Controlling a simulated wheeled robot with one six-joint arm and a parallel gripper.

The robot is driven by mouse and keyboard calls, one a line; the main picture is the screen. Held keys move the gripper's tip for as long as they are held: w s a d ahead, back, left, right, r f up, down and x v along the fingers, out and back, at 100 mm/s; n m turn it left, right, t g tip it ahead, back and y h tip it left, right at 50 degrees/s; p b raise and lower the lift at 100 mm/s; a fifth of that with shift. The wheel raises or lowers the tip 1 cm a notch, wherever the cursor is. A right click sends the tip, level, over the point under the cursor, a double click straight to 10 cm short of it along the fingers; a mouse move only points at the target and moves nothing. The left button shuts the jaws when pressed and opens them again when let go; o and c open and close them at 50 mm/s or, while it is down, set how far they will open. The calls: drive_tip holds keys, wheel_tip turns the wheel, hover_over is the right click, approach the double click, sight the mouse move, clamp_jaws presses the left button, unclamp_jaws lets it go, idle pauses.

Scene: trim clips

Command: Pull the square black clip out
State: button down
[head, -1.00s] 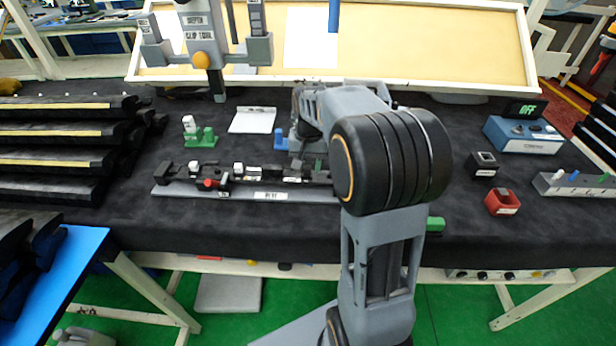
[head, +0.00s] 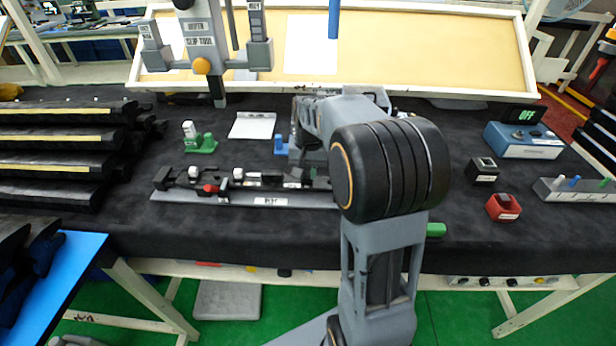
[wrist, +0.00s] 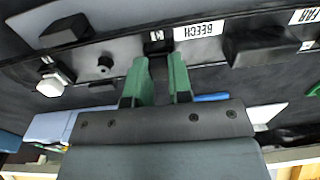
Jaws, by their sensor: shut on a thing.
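My gripper (wrist: 160,68) has two green fingers, closed on a small dark block, which I take for the square black clip (wrist: 157,46). In the head view my black wrist joint and arm hide the gripper and the clip. The trim strip lies along a grey rail (head: 230,200) in the middle of the bench.
A green stand (head: 203,146), a white plate (head: 252,125) and a blue block (head: 281,144) sit behind the rail. A red holder (head: 503,208), a black block (head: 484,169) and a blue box (head: 522,141) stand right. Black strips (head: 60,150) are stacked left.

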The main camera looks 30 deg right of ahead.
sight(308, 173)
drive_tip(key=shift+r+p, duration=0.45)
drive_tip(key=shift+r, duration=0.1)
idle(0.7)
drive_tip(key=shift+r+p, duration=2.5)
drive_tip(key=shift+r, duration=0.35)
